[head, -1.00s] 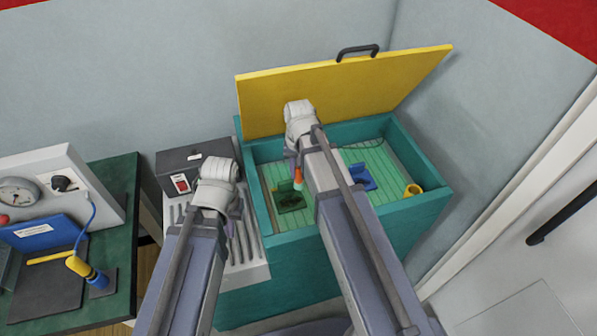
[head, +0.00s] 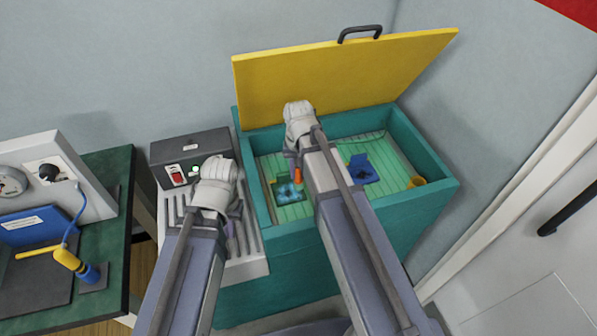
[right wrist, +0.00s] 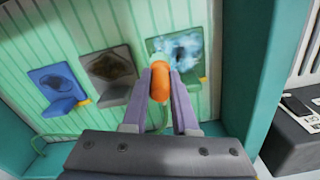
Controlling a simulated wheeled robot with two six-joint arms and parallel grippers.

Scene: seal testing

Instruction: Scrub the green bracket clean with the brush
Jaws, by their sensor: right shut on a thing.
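The green bracket (head: 290,191) lies on the ribbed green floor at the left of the teal tank. Pale bluish-white patches cover its plate, which also shows in the right wrist view (right wrist: 191,62) with a dark spot. My right gripper (head: 296,165) reaches into the tank and is shut on the brush, whose orange handle (right wrist: 160,82) sits between its fingers (right wrist: 160,90). The brush's head is hidden; the brush (head: 297,175) is over or beside the bracket, and contact cannot be told. My left gripper (head: 229,236) hangs over the grey slotted tray; its fingers are mostly hidden.
The teal tank (head: 425,145) has its yellow lid (head: 340,80) raised. A blue bracket (head: 362,170), a brown-smeared bracket (right wrist: 108,70) and a yellow cup (head: 416,181) are inside. A switch box (head: 190,152) stands at left. A green bench (head: 105,290) is further left.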

